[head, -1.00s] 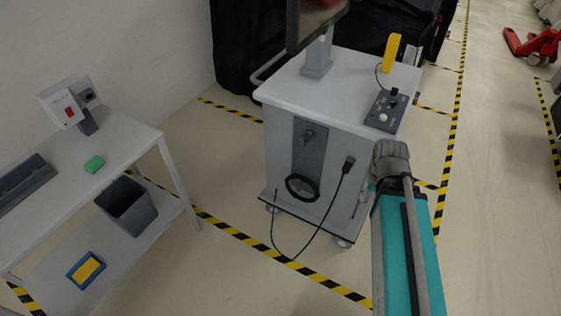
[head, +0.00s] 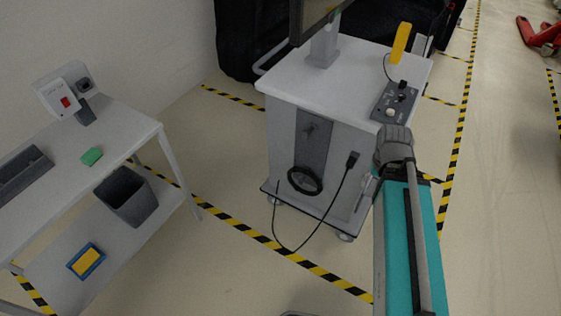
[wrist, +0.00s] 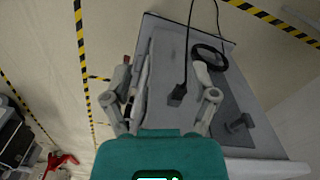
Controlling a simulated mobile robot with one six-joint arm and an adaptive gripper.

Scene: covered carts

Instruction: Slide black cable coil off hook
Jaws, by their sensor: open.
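The black cable coil (head: 305,180) is a ring against the lower end of the dark panel on the white cart's front. A grey hook (head: 310,130) sticks out of the panel's upper part, with a visible gap between it and the coil. In the wrist view the coil (wrist: 210,57) and hook (wrist: 240,124) lie right of centre, also apart. What supports the coil is unclear. My gripper (wrist: 163,75) is open and empty, its fingers spread in front of the cart. In the head view it is mostly hidden behind my arm, right of the coil.
A black plug (head: 352,160) on a loose cable sits on the cart front right of the panel; its cable loops toward the floor. The cart top (head: 340,85) carries a control box (head: 394,101). A grey side table (head: 120,120) stands at left. Open floor lies between.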

